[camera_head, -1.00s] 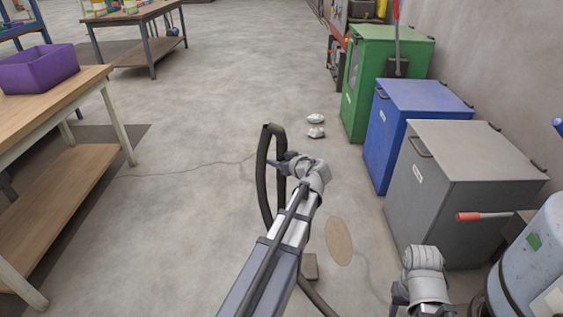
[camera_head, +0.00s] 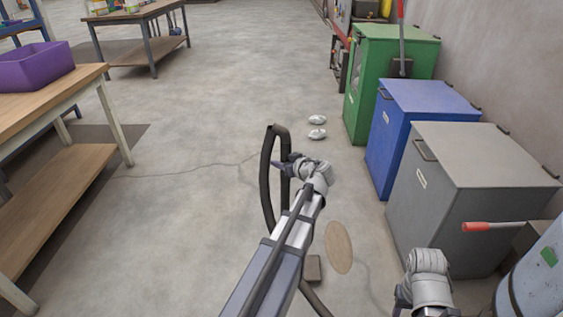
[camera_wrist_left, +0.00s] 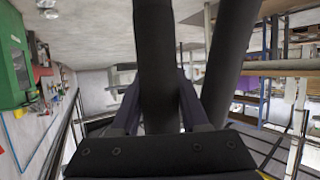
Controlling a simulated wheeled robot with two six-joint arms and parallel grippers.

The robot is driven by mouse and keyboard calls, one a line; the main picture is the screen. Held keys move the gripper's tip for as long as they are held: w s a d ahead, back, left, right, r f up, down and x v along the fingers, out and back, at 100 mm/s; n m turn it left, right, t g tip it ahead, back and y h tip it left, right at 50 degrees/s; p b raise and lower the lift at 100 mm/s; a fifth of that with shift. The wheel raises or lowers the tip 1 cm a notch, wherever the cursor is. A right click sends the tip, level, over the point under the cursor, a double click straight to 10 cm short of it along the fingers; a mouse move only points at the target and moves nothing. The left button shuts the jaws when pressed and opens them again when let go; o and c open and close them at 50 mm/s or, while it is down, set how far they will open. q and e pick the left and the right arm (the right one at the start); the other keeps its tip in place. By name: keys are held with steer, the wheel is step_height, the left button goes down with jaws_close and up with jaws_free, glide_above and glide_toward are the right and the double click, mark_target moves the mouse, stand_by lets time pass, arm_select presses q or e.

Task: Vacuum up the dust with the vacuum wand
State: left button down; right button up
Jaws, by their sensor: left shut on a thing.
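My left gripper (camera_head: 280,167) is shut on the vacuum wand, a dark tube (camera_head: 266,185) that bends over at the top. In the left wrist view the dark tube (camera_wrist_left: 157,60) runs between the two fingers of my left gripper (camera_wrist_left: 160,108). A second dark tube (camera_wrist_left: 230,65) slants beside it. A flat tan oval patch (camera_head: 339,248), which may be the dust, lies on the floor right of my left arm. The wand's lower end is hidden or unclear. My right gripper (camera_head: 402,294) is low in the head view; its fingers are barely visible.
Grey (camera_head: 477,195), blue (camera_head: 417,130) and green (camera_head: 392,80) bins line the right wall. Two pale crumpled lumps (camera_head: 317,127) lie on the floor ahead. A small brownish block (camera_head: 313,268) sits by my arm. A workbench (camera_head: 60,100) stands left.

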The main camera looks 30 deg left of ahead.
arm_select(q)
steer(key=w+d+f, duration=0.1)
steer(key=w+d, duration=0.7)
steer(key=d, duration=0.5)
steer(key=shift+w+d+b, duration=0.2)
steer(key=shift+d+b, duration=0.1)
steer(key=shift+d, duration=0.05)
steer(key=shift+s+d, duration=0.1)
